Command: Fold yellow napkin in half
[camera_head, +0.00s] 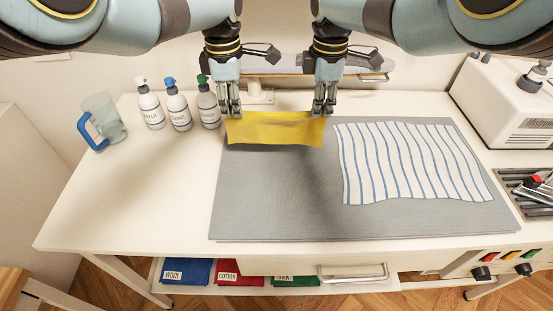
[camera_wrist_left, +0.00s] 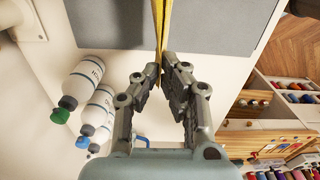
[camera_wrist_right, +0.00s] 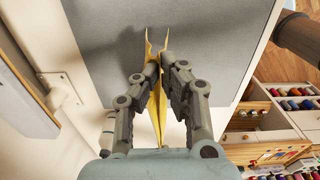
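The yellow napkin (camera_head: 275,130) hangs stretched between my two grippers, above the far part of the grey mat (camera_head: 270,200). It looks lifted, with a shadow on the mat below it. My left gripper (camera_head: 232,112) is shut on the napkin's left upper corner. In the left wrist view the napkin (camera_wrist_left: 161,25) runs edge-on out from between the fingertips (camera_wrist_left: 161,78). My right gripper (camera_head: 321,110) is shut on the right upper corner. In the right wrist view the napkin (camera_wrist_right: 149,48) comes out from its fingertips (camera_wrist_right: 160,68), slightly bent.
A striped cloth (camera_head: 405,165) lies on the mat at the right. A white machine (camera_head: 505,100) is at the far right. The mat's front left is clear.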

